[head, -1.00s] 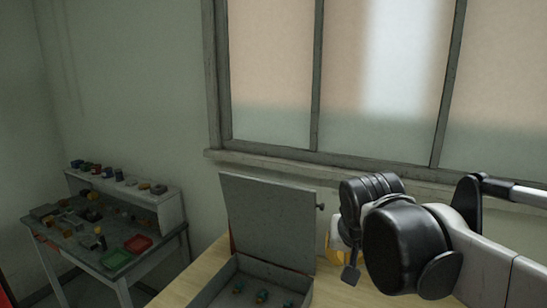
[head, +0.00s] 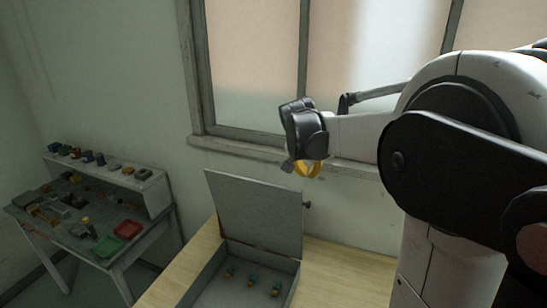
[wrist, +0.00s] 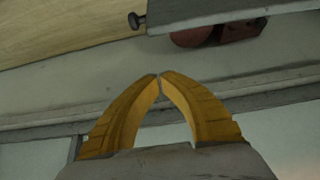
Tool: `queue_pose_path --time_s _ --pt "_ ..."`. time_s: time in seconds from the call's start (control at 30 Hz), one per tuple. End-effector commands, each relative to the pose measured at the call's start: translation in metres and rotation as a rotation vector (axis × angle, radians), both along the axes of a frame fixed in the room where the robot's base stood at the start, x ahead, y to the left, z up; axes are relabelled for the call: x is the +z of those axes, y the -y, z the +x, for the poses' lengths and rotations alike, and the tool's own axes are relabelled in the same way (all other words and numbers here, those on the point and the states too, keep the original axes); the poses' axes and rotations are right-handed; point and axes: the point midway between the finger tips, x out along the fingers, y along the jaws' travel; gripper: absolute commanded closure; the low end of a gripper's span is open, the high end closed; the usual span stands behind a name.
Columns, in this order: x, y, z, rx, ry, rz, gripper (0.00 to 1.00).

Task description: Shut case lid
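The grey case (head: 208,276) stands on the wooden table with its lid (head: 255,212) open and nearly upright. A small dark knob (head: 307,204) sticks out at the lid's right edge. It also shows in the wrist view (wrist: 137,20), beside a grey edge of the lid (wrist: 190,12). Several small teal and orange pieces (head: 252,281) lie in the case. My gripper (head: 307,170) is above and to the right of the lid's top right corner, apart from it. In the wrist view its yellow fingers (wrist: 160,76) meet at the tips with nothing between them.
The wooden table (head: 345,275) is bare to the right of the case. The wall and window sill (head: 225,146) lie behind the case. A grey workbench (head: 85,238) with small parts and trays stands to the left. A dark red object (wrist: 192,37) shows beside the lid in the wrist view.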

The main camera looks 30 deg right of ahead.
Motion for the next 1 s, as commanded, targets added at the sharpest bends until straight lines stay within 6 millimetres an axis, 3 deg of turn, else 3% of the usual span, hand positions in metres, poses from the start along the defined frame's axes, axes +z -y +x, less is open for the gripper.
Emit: queue_pose_path --time_s 0.07,0.33,1.0 --pt "-0.013 0.006 0.005 0.0 0.0 0.0 1.0" --pt "-0.018 -0.022 -0.017 0.003 -0.001 -0.001 1.0" --pt "-0.024 -0.032 -0.024 0.004 0.019 -0.026 1.0"
